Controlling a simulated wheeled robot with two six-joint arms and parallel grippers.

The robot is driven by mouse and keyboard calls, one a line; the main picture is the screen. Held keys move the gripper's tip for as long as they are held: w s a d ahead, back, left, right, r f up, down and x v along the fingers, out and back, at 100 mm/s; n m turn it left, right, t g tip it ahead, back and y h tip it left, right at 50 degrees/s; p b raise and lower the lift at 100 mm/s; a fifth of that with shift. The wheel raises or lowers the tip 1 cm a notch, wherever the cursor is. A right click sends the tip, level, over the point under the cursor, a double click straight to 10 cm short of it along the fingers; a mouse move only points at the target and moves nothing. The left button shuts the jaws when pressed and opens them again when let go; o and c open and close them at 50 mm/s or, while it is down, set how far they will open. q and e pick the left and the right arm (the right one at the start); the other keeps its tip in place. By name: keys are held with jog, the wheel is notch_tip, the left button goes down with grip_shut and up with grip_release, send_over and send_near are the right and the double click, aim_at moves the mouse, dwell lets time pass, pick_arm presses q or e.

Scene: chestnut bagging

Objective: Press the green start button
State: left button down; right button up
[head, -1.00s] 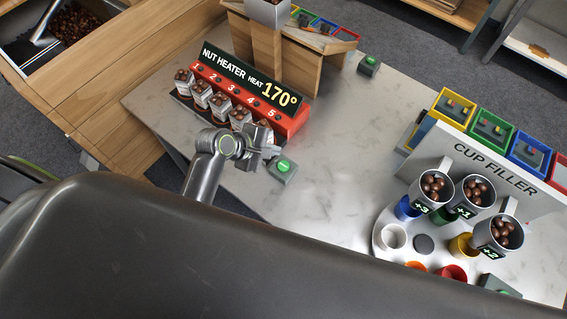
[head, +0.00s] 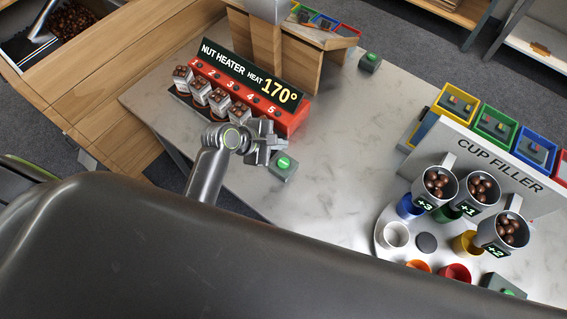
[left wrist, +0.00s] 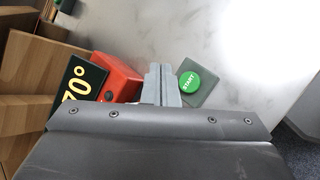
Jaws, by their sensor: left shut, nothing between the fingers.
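The green start button (head: 283,163) sits on a grey box on the marble counter, in front of the nut heater. In the left wrist view the button, marked START (left wrist: 189,83), shows just right of my fingers. My left gripper (head: 276,152) is shut and empty, beside the button on its left in the head view. In the left wrist view my shut fingers (left wrist: 161,84) stand between the button and the red heater end. I cannot tell whether they touch the button box. My right gripper is not in view.
The nut heater (head: 250,82) reads 170°, with several filled containers along its front. The cup filler (head: 500,165) with cups of chestnuts stands at the right. Another green button (head: 370,59) is at the back. The counter's middle (head: 345,145) is clear.

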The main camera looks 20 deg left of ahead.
pick_arm(q)
jog(key=b, duration=0.5)
send_over(280, 164)
notch_tip(280, 164, down, 5)
jog(key=shift+r, duration=0.15)
jog(key=shift+f+b, duration=0.3)
jog(key=shift+f, duration=1)
jog(key=shift+f, duration=0.1)
dwell(0.5)
jog(key=shift+f, duration=0.25)
